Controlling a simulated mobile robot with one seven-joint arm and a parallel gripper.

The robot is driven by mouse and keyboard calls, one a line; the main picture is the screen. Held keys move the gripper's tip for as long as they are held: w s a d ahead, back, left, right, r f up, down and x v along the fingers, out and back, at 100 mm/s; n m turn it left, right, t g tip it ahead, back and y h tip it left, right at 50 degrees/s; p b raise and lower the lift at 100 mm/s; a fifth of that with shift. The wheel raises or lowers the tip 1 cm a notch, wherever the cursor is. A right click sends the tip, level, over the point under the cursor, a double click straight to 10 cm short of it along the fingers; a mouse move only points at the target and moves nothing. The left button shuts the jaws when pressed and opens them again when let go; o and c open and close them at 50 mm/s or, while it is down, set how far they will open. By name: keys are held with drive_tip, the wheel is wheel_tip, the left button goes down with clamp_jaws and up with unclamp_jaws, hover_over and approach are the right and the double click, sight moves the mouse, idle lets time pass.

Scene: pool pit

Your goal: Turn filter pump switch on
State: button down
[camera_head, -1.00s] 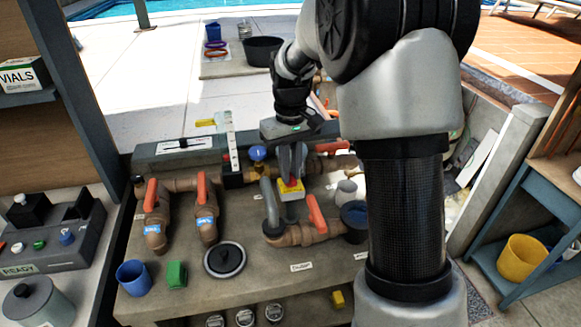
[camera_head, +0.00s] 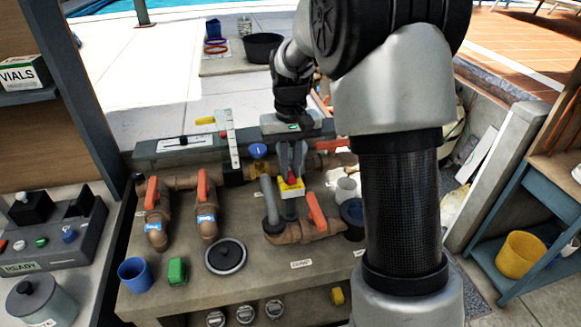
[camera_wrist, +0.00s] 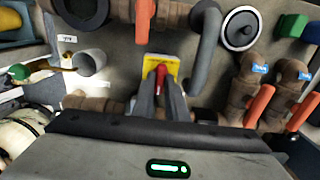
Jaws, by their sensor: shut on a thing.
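The filter pump switch looks to be the yellow plate (camera_head: 291,189) with a red lever, on the workbench among the brown pipes. In the wrist view the yellow plate (camera_wrist: 160,66) lies straight ahead, and the red lever (camera_wrist: 161,77) stands between my fingers. My gripper (camera_head: 291,172) points down at the plate from above and behind. In the wrist view my gripper (camera_wrist: 160,88) is shut on the red lever, its two grey fingers on either side. The fingers hide part of the lever, so its exact setting is hard to tell.
Orange-handled valves (camera_head: 205,203) stand left of the switch, and another orange handle (camera_head: 315,208) is close at its right. A grey bent pipe (camera_head: 269,200) rises just left of the plate. A black round lid (camera_head: 226,257) and blue cup (camera_head: 134,274) sit at the front.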

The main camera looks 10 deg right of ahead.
sight(291, 173)
drive_tip(key=c, duration=1.8)
unclamp_jaws()
drive_tip(key=shift+o, duration=0.2)
wheel_tip(291, 173, up, 18)
drive_tip(key=p, duration=0.1)
drive_tip(key=shift+f, duration=0.25)
drive_tip(key=shift+r, duration=0.1)
drive_tip(key=s+r+t+p, duration=0.1)
drive_tip(key=s+r+t, duration=0.1)
drive_tip(key=s, duration=0.5)
drive_tip(key=s+r+t+p, duration=0.1)
drive_tip(key=s+r, duration=0.2)
drive_tip(key=s, duration=0.4)
drive_tip(key=s+f+t+p, duration=0.1)
drive_tip(key=s+f, duration=0.3)
drive_tip(key=s, duration=0.7)
drive_tip(key=shift+f+t, duration=0.4)
drive_tip(key=shift+t, duration=0.4)
